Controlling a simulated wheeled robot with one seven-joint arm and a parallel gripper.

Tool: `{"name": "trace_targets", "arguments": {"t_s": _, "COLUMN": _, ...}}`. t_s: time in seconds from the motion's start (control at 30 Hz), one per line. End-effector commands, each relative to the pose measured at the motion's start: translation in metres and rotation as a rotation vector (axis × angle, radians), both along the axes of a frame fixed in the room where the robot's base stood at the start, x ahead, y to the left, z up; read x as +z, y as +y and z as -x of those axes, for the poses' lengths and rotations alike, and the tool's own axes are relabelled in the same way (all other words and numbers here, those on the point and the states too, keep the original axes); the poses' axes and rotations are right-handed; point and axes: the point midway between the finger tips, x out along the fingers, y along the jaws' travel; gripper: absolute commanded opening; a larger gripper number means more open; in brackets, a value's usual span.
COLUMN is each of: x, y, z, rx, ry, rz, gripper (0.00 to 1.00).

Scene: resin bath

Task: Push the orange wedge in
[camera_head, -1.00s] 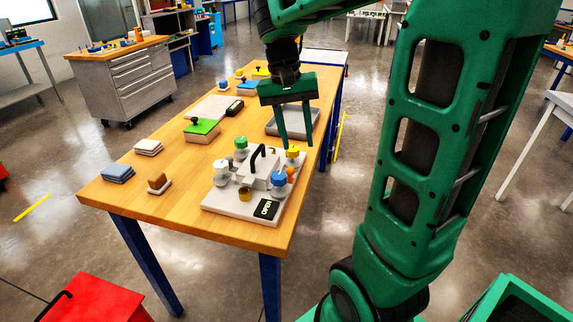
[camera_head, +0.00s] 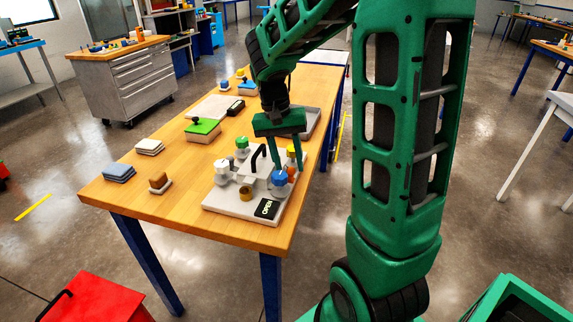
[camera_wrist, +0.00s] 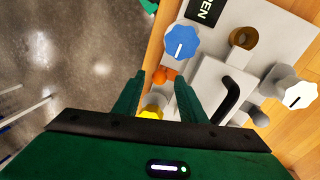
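The orange wedge (camera_head: 291,172) sits at the right side of the grey-white fixture (camera_head: 225,207), between the blue knob (camera_head: 279,180) and the yellow knob (camera_head: 291,151). It also shows in the wrist view (camera_wrist: 160,76), beside the blue knob (camera_wrist: 181,43), partly hidden. My gripper (camera_head: 287,167) is open and empty, its fingers pointing down over this side of the fixture. In the wrist view my gripper (camera_wrist: 155,85) has one finger on each side of the orange wedge. I cannot tell whether they touch it.
The fixture has a black handle (camera_wrist: 228,100), green and white knobs, a brass cup (camera_head: 246,193) and an "OPEN" sign (camera_head: 267,208). A green-lidded box (camera_head: 203,130), cloth stacks (camera_head: 119,172) and a brush (camera_head: 159,182) lie on the wooden table. A grey tray (camera_head: 312,122) stands behind.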

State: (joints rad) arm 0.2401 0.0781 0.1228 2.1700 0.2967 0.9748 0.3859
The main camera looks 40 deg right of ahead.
Motion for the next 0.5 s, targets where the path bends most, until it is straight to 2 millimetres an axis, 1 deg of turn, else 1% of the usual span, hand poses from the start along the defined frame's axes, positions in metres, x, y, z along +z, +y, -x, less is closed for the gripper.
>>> {"name": "trace_targets", "arguments": {"t_s": 0.13, "x": -0.0070, "y": -0.0009, "z": 0.0012, "rx": 0.001, "ry": 0.001, "rz": -0.001, "gripper": 0.38}}
{"name": "trace_targets", "arguments": {"t_s": 0.4, "x": -0.0078, "y": -0.0009, "z": 0.0013, "rx": 0.001, "ry": 0.000, "rz": 0.000, "gripper": 0.38}}
{"name": "trace_targets", "arguments": {"t_s": 0.47, "x": -0.0078, "y": -0.0010, "z": 0.0012, "rx": 0.001, "ry": 0.000, "rz": 0.000, "gripper": 0.23}}
{"name": "trace_targets", "arguments": {"t_s": 0.5, "x": -0.0078, "y": -0.0010, "z": 0.0012, "rx": 0.001, "ry": 0.000, "rz": 0.000, "gripper": 0.14}}
